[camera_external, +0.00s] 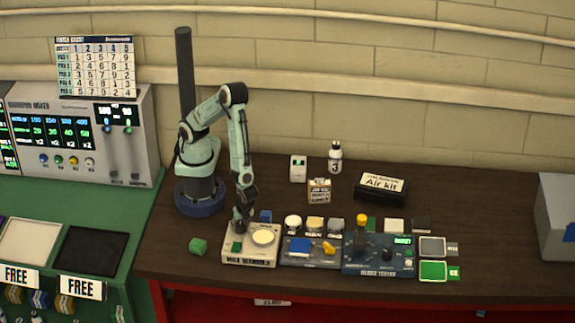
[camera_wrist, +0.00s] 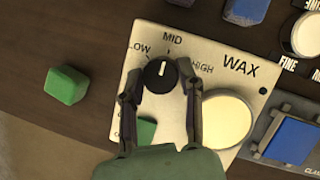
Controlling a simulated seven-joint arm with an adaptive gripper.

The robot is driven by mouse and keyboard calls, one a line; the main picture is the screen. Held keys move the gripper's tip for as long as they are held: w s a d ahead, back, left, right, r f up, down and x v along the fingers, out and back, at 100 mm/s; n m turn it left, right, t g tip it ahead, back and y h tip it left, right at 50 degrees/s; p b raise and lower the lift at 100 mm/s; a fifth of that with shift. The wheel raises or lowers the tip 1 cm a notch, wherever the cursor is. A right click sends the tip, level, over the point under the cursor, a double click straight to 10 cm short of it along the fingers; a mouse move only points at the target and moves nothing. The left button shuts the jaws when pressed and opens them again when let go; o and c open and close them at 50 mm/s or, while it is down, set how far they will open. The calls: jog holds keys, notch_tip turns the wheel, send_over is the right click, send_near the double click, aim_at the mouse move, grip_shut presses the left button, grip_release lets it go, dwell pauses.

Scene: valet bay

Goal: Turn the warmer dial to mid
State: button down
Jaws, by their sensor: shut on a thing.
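The wax warmer (camera_external: 262,258) is a cream box at the table's front, with a round pale pad (camera_external: 264,237). In the wrist view its panel (camera_wrist: 150,40) shows LOW, MID and HIGH around a black dial (camera_wrist: 158,76). The dial's white pointer line points up, toward the MID mark. My gripper (camera_wrist: 161,82) is shut on the dial, one finger on each side. In the external view my gripper (camera_external: 240,222) is down at the warmer's left part and hides the dial.
A green block (camera_external: 198,246) lies left of the warmer. A blue block (camera_external: 265,215) stands behind it. A tray with a blue pad (camera_external: 299,247) and the glaze tester (camera_external: 375,262) stand close on the right. Small jars line the back.

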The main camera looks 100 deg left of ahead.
dwell(0.4)
jog(key=c, duration=0.7)
grip_release()
jog(key=v, duration=1.2)
jog(key=shift+a, duration=0.1)
